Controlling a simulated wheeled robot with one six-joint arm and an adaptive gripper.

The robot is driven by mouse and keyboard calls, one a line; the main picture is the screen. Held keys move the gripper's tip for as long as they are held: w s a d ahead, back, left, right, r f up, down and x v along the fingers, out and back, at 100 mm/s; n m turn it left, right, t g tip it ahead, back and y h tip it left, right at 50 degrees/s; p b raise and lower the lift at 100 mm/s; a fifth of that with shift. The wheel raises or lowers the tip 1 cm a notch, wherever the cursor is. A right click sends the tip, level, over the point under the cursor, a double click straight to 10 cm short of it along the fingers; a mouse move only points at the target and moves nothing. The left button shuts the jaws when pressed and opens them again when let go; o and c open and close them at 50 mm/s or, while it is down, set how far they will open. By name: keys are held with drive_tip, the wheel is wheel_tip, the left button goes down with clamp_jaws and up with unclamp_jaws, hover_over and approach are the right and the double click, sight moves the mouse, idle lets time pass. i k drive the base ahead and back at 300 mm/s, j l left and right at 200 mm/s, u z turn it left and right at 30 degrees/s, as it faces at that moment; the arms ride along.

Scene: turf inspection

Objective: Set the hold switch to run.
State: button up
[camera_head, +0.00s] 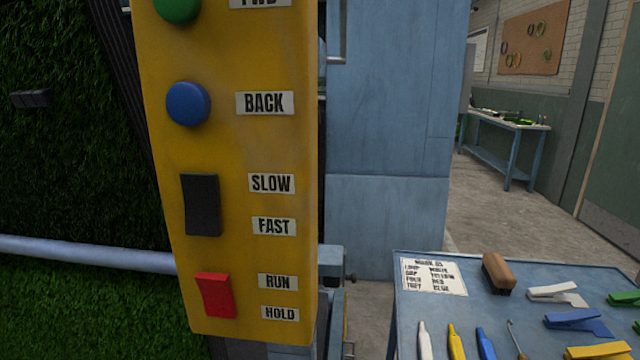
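The red rocker switch (215,296) is low on the yellow control panel (240,150). A RUN label (278,282) is beside its upper half and a HOLD label (280,313) beside its lower half. I cannot tell for certain which end of the rocker is pressed in. Nothing covers the switch. My gripper is not in view.
Above it are a black rocker (201,205) marked SLOW and FAST, a blue BACK button (188,104) and a green button (178,8). A blue-grey table (408,296) with pens, clips and a brush (498,273) stands at right. Turf (60,180) hangs at left.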

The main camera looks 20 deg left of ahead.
sight(215, 289)
drive_tip(key=k+l, duration=0.1)
drive_tip(key=l, duration=0.95)
drive_tip(key=k+l, duration=0.15)
drive_tip(key=l, duration=0.35)
drive_tip(key=k+l, duration=0.1)
drive_tip(key=l, duration=0.4)
drive_tip(key=j+u, duration=0.45)
drive_tip(key=i+j+u, duration=0.15)
drive_tip(key=u, duration=0.35)
drive_tip(key=i+j+u, duration=0.15)
drive_tip(key=j+u, duration=0.3)
drive_tip(key=i+j+u, duration=0.15)
drive_tip(key=u, duration=0.3)
drive_tip(key=l+z, duration=0.2)
drive_tip(key=l, duration=0.25)
drive_tip(key=k, duration=0.05)
